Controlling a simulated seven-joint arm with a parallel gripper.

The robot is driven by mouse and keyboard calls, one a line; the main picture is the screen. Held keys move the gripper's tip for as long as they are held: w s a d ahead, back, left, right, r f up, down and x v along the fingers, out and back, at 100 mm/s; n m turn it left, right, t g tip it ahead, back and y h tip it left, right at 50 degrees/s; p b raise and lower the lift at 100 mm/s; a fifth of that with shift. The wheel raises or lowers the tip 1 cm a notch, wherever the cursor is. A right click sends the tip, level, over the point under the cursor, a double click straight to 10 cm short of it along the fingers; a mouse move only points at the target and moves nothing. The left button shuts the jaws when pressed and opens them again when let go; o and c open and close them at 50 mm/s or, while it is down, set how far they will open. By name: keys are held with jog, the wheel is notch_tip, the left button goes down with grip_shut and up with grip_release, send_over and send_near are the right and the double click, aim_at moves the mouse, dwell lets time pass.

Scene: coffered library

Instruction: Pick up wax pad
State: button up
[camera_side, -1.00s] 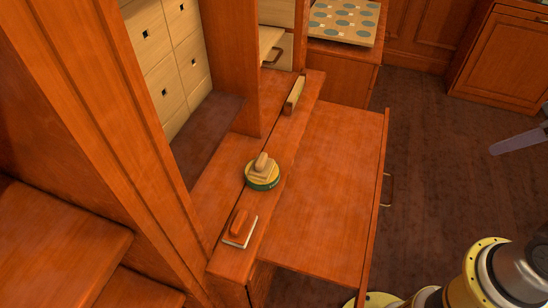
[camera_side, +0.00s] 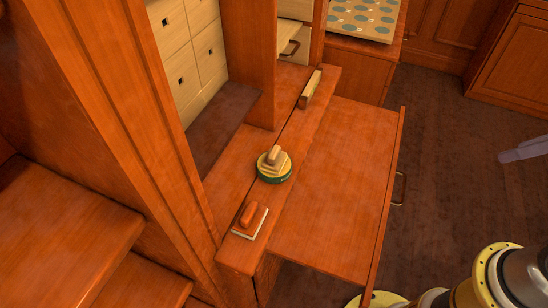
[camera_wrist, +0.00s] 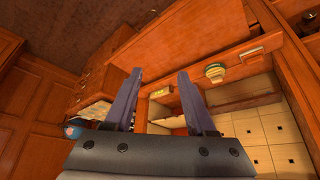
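A round tin (camera_side: 272,176) with a green side and yellow top stands on the wooden ledge in the side view; a pale, wooden-handled pad (camera_side: 275,158) rests on it. A flat pad with an orange handle and pale underside (camera_side: 250,219) lies nearer on the same ledge. I cannot tell which pad is the wax pad. The wrist view shows the tin (camera_wrist: 215,73) and the orange-handled pad (camera_wrist: 250,54) beyond my right finger. My gripper (camera_wrist: 160,72) is open and empty, well away from both.
A pale block (camera_side: 309,88) stands farther along the ledge. A pulled-out wooden board (camera_side: 335,190) beside the ledge is bare. A tall wooden post (camera_side: 253,60) and pale small drawers (camera_side: 205,50) stand behind the ledge. A dotted board (camera_side: 362,18) lies on a cabinet behind.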

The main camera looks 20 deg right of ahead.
jog(key=o, duration=0.6)
jog(key=shift+c, duration=0.2)
